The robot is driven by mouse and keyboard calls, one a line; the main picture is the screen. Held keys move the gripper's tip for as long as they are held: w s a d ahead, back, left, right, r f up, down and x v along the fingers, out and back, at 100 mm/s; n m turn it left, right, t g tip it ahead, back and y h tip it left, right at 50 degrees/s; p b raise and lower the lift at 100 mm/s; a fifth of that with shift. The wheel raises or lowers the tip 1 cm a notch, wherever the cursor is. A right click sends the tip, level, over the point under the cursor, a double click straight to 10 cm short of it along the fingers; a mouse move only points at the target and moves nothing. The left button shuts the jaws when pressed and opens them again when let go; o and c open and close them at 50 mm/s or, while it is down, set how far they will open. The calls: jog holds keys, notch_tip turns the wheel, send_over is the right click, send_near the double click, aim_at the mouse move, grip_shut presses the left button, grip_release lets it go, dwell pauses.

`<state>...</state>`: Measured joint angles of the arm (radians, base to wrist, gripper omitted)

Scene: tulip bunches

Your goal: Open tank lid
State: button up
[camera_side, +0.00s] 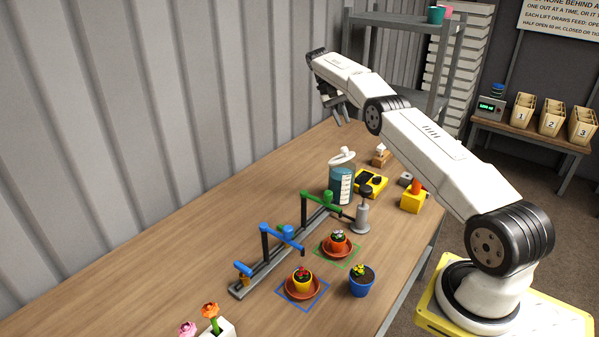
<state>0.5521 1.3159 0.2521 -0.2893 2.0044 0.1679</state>
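The tank (341,187) is a clear cylinder with blue liquid and a white scale label, standing upright on the wooden table. Its white lid (341,158) with a knob sits on the top; I cannot tell whether it is fully seated. My gripper (341,116) hangs above the tank, apart from the lid, pointing down. Its two fingers look parted, with nothing between them.
A yellow device (371,183) and a grey stand (361,216) are close to the tank. A rail with a blue arm (283,236) and a green arm (320,198) runs in front. Potted flowers (302,283) stand nearer. The table's left side is clear.

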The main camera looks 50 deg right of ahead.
jog(key=shift+d, duration=0.15)
grip_shut()
jog(key=m+t+y, duration=0.2)
jog(key=t, duration=0.3)
send_near(351, 155)
notch_tip(351, 155, up, 3)
jog(key=s+d, duration=0.1)
jog(key=d, duration=0.1)
jog(key=s+a+m+t+h, duration=0.1)
jog(key=s+m+t, duration=0.3)
jog(key=s, duration=0.3)
jog(key=shift+s+a+r+m, duration=0.2)
jog(key=shift+m, duration=0.3)
jog(key=shift+f, duration=0.15)
jog(key=shift+w+a+f, duration=0.3)
jog(key=shift+w+f, duration=0.85)
jog(key=shift+f, duration=0.5)
jog(key=shift+w+a+f, duration=0.3)
jog(key=shift+w+f, duration=0.8)
jog(key=shift+f, duration=0.55)
jog(key=shift+w+a+f, duration=0.3)
jog(key=shift+w+f, duration=0.85)
jog(key=shift+f, duration=0.5)
